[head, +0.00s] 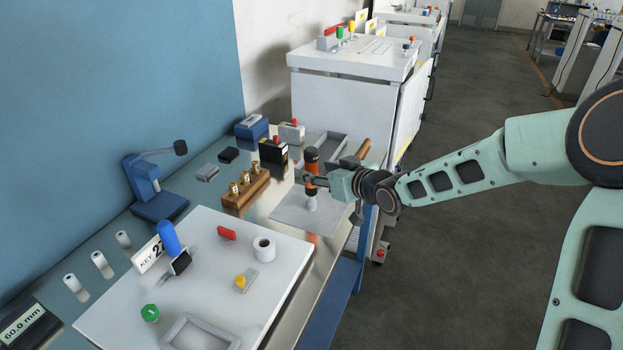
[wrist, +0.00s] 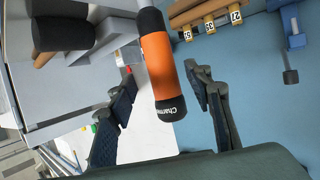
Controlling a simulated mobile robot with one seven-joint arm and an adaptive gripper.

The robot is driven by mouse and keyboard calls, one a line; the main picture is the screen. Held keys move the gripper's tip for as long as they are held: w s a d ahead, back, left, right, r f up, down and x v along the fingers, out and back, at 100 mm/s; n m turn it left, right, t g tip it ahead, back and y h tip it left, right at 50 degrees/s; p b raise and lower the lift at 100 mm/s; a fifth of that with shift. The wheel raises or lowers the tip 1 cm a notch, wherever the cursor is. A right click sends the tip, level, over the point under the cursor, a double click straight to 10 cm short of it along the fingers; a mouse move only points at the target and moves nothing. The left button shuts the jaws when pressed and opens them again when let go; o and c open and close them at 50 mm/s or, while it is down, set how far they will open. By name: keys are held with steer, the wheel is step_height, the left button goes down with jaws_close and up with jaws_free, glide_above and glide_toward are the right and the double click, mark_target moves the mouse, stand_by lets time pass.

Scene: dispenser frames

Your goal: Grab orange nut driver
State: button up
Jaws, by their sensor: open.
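The orange nut driver (head: 312,161) has an orange handle with black ends and stands upright over the grey plate on the bench. In the wrist view its handle (wrist: 158,62) runs down from the top edge, with white lettering on the black end. My gripper (head: 308,179) is at the handle in the head view. In the wrist view my gripper (wrist: 159,72) is open, with one finger on each side of the handle and gaps visible on both sides. The driver's lower end is partly hidden in the head view.
A wooden block with yellow tags (head: 245,194) and a black box (head: 273,158) stand left of the driver. A grey tray (head: 329,146) and a brown cylinder (head: 356,155) lie behind. A white board (head: 215,265) with several small parts is in front.

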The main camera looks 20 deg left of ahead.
steer(key=shift+x, duration=1.9)
steer(key=shift+s, duration=0.2)
steer(key=shift+c, duration=0.7)
jaws_close()
steer(key=shift+a+r, duration=0.1)
steer(key=shift+r, duration=0.05)
